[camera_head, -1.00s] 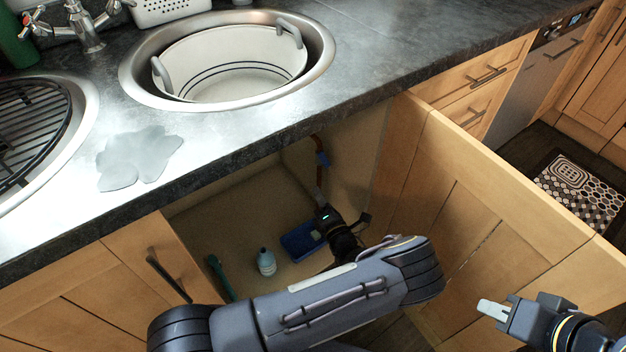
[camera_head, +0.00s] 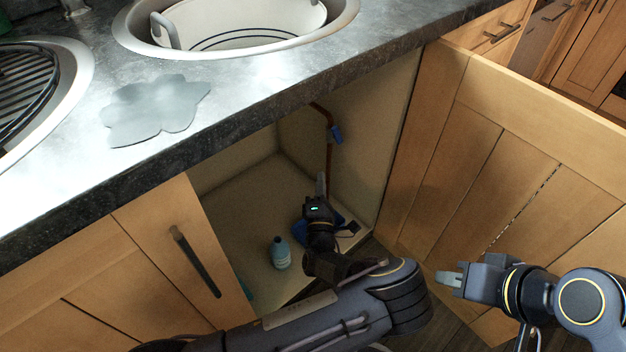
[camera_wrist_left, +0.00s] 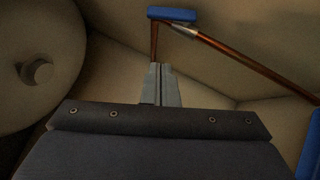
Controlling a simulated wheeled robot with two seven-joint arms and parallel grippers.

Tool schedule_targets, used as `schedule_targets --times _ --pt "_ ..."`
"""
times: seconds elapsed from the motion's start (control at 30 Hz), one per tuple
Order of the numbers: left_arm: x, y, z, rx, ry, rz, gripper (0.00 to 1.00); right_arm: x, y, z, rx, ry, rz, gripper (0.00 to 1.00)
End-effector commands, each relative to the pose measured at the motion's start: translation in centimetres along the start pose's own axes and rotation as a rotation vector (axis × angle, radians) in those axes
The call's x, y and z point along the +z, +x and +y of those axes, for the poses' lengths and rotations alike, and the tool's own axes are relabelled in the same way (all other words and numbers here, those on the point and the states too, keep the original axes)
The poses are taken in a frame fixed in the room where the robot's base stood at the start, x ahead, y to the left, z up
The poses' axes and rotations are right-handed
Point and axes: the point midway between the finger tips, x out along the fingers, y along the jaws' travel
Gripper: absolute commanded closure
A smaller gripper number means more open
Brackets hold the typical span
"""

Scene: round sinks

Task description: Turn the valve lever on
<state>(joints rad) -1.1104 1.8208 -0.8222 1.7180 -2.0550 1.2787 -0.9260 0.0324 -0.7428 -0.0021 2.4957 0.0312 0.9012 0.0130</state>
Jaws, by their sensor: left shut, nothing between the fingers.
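The blue valve lever (camera_head: 336,134) sits on a copper pipe (camera_head: 326,114) against the inner right side of the open sink cabinet. In the left wrist view the blue lever (camera_wrist_left: 172,14) is at the top, just beyond my fingertips, with the copper pipe (camera_wrist_left: 255,66) running down to the right. My left gripper (camera_head: 321,180) reaches into the cabinet below the lever. Its fingers are shut and empty in the wrist view (camera_wrist_left: 160,78), pointing up towards the lever with a gap visible. My right gripper (camera_head: 450,279) is outside, in front of the open door; its jaw gap is unclear.
The open cabinet door (camera_head: 480,170) stands to the right of my left arm. A small bottle (camera_head: 281,253) and a partly hidden blue tray (camera_head: 338,212) are on the cabinet floor. The countertop edge (camera_head: 220,130) overhangs the opening. A handled door (camera_head: 170,250) is on the left.

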Motion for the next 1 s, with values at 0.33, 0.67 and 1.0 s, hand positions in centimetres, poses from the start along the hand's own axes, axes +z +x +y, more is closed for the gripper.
schedule_targets --times 0.33,0.67,1.0 --pt "-0.2 7.4 -0.2 0.005 -0.002 0.004 1.0 1.2 2.3 1.1 0.0 0.0 -0.001 0.82" --pt "2.4 10.4 -0.1 0.002 -0.001 0.003 1.0 1.9 3.7 1.7 0.0 0.0 -0.001 0.82" --pt "2.7 10.7 0.1 0.001 0.001 0.003 1.0 1.9 3.6 1.7 0.0 0.0 -0.001 0.82"
